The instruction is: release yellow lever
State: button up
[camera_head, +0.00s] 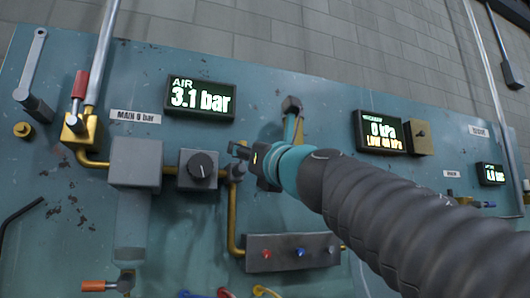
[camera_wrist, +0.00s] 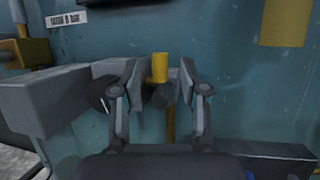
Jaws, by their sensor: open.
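The yellow lever (camera_wrist: 160,67) stands upright in the middle of the wrist view, above a grey round fitting. My gripper (camera_wrist: 160,82) is open, with one finger on each side of the lever and a visible gap on both sides. In the head view, my gripper (camera_head: 243,152) is at the pipe fitting just right of the black knob. Only a small yellow patch (camera_head: 254,160) shows there, and my gripper and arm hide most of that spot.
A grey box with a black knob (camera_head: 201,166) sits close on the left. A button box (camera_head: 292,252) is below. The air display (camera_head: 200,98) is above. A red-handled valve (camera_head: 79,86) is farther left. Brass pipes run along the blue panel (camera_head: 60,215).

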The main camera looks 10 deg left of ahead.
jog(key=shift+p+x, duration=0.4)
jog(key=shift+x, duration=1)
grip_shut()
